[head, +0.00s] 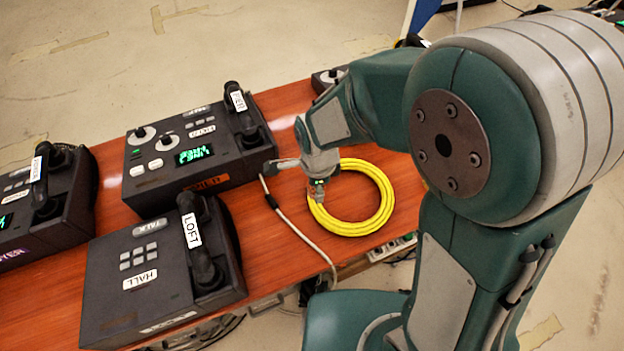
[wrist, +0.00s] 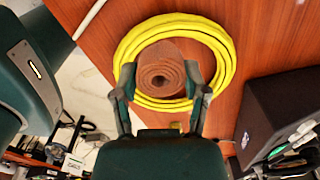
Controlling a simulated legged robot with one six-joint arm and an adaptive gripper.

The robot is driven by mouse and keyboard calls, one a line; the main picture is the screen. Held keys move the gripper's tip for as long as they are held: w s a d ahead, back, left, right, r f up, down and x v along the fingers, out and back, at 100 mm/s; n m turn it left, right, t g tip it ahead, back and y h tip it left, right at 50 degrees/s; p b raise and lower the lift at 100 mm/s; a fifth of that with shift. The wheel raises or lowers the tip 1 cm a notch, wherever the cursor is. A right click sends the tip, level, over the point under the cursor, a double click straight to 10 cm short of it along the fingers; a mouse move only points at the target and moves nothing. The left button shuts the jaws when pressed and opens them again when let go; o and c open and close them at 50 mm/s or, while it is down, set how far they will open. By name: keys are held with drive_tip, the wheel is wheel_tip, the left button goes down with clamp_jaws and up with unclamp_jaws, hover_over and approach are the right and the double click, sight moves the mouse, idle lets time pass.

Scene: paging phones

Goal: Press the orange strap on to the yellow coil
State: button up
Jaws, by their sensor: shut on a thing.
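The yellow coil (head: 387,190) lies flat on the red-brown table near its edge; it also shows in the wrist view (wrist: 226,62). The orange strap (wrist: 163,74) is a brownish-orange roll, seen with its spiral end towards the wrist camera. My gripper (wrist: 160,82) is shut on the roll, with one finger on each side of it. In the head view my gripper (head: 319,190) is over the left part of the coil. In the wrist view the roll overlaps the coil's opening and near rim. I cannot tell whether the strap touches the coil. The head view does not show the strap clearly.
Several dark desk phones stand left of the coil, one labelled HALL and LOFT (head: 150,275) and one with a green display (head: 190,160). A pale cable (head: 300,230) runs across the table beside the coil. The table's front edge is close by.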

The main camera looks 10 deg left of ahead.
sight(318, 205)
drive_tip(key=shift+d+f, duration=0.4)
drive_tip(key=shift+d, duration=0.15)
drive_tip(key=shift+a+f, duration=0.1)
drive_tip(key=shift+f, duration=0.65)
drive_tip(key=shift+a+f, duration=0.3)
drive_tip(key=shift+f, duration=0.3)
drive_tip(key=shift+a+f, duration=0.3)
drive_tip(key=shift+f, duration=0.3)
drive_tip(key=shift+d+f, duration=0.5)
drive_tip(key=shift+f, duration=0.3)
drive_tip(key=shift+a, duration=0.1)
drive_tip(key=shift+a+f, duration=0.1)
drive_tip(key=shift+a, duration=0.15)
drive_tip(key=shift+d, duration=0.25)
drive_tip(key=shift+a+f, duration=0.1)
drive_tip(key=shift+f, duration=0.1)
